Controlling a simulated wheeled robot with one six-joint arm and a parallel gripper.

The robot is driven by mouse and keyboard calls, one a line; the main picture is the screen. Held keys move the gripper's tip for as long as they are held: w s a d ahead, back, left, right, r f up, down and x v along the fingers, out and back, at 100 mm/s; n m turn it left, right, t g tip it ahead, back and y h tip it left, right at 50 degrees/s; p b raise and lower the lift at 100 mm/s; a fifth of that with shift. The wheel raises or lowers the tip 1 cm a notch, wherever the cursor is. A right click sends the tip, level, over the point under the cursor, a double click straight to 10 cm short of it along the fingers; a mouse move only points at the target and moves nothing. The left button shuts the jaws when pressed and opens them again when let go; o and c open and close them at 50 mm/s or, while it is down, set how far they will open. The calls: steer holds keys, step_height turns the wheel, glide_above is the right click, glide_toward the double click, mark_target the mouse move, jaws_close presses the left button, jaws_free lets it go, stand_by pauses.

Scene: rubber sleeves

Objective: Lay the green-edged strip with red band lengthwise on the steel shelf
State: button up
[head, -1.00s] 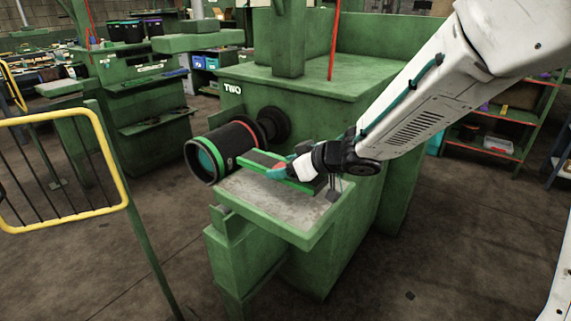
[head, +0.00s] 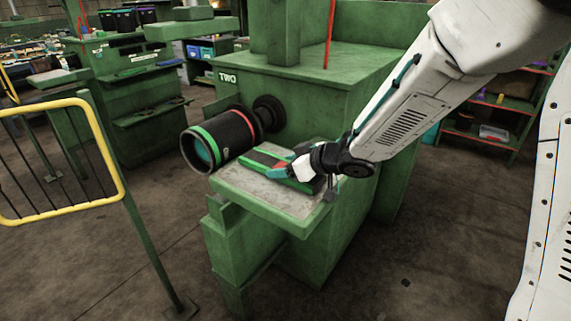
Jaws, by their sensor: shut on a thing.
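The green-edged strip (head: 257,160) is dark with green long edges, and part of its red band shows beside my fingers. It lies low over the steel shelf (head: 235,187), lengthwise along it, and looks flat on or very close to the grey top. Whether it fully touches cannot be told. My gripper (head: 280,172) is shut on the strip near its middle, coming from the right. My gripper hides part of the strip's right half.
A yellow-railed barrier (head: 62,160) stands at the left. Open floor lies in front.

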steer(key=o, duration=1.1)
steer(key=v, duration=0.7)
steer(key=shift+s+d+r, duration=0.1)
steer(key=shift+d, duration=0.05)
steer(key=s+d+r+m+t+h, duration=0.1)
steer(key=s+d+r+m+h, duration=0.15)
steer(key=d, duration=0.35)
steer(key=s+d+r+m+t+h, duration=0.1)
steer(key=d+r+m+h, duration=0.1)
steer(key=d+r+h, duration=0.3)
steer(key=s+d+m+h, duration=0.1)
steer(key=d+m+h, duration=0.2)
steer(key=d, duration=0.4)
steer(key=s+m+g, duration=0.1)
steer(key=s+g, duration=0.1)
steer(key=s, duration=0.6)
steer(key=s+m+g, duration=0.1)
steer(key=s+g, duration=0.2)
steer(key=s, duration=0.6)
steer(key=s+f+m+g+y, duration=0.1)
steer(key=s+g, duration=0.2)
steer(key=s, duration=0.6)
steer(key=shift+s+d, duration=0.1)
steer(key=shift+d, duration=0.2)
